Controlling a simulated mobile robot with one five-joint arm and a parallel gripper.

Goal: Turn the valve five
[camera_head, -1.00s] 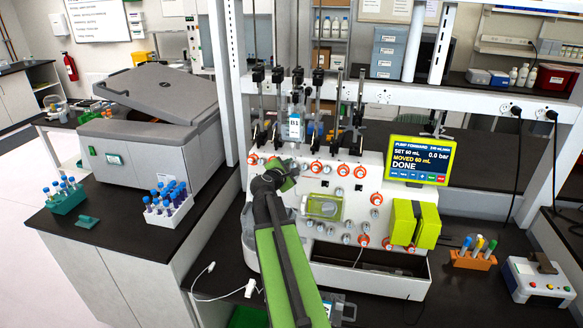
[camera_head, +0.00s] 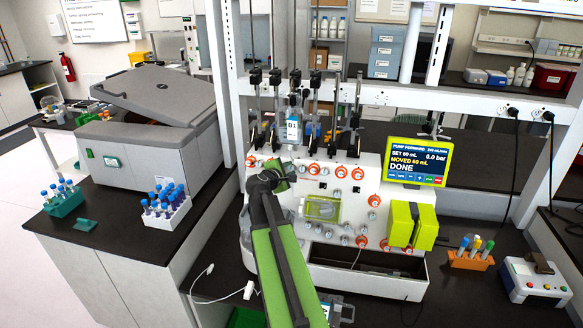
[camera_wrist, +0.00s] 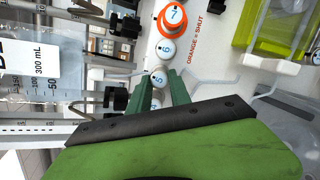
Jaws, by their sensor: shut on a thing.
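The cell processor (camera_head: 330,262) is a white panel with rows of numbered knobs. In the wrist view, valve five (camera_wrist: 159,79) is a pale round knob with a blue number. My gripper (camera_wrist: 158,86) has its green fingers on either side of this knob and is shut on it. No orange shows around valve five, though the fingers hide part of its base. Valve six (camera_wrist: 165,49) is just above it, also without orange showing. Valve seven (camera_wrist: 173,16) has an orange ring. In the head view my gripper (camera_head: 284,178) is at the panel's upper left, and its own arm hides the fingertips.
Printed text by the knobs reads "ORANGE = SHUT". A yellow-green screen (camera_head: 417,161) reads "DONE". A yellow-green clamp block (camera_head: 412,225) sticks out at the panel's right. Tube racks stand on both sides.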

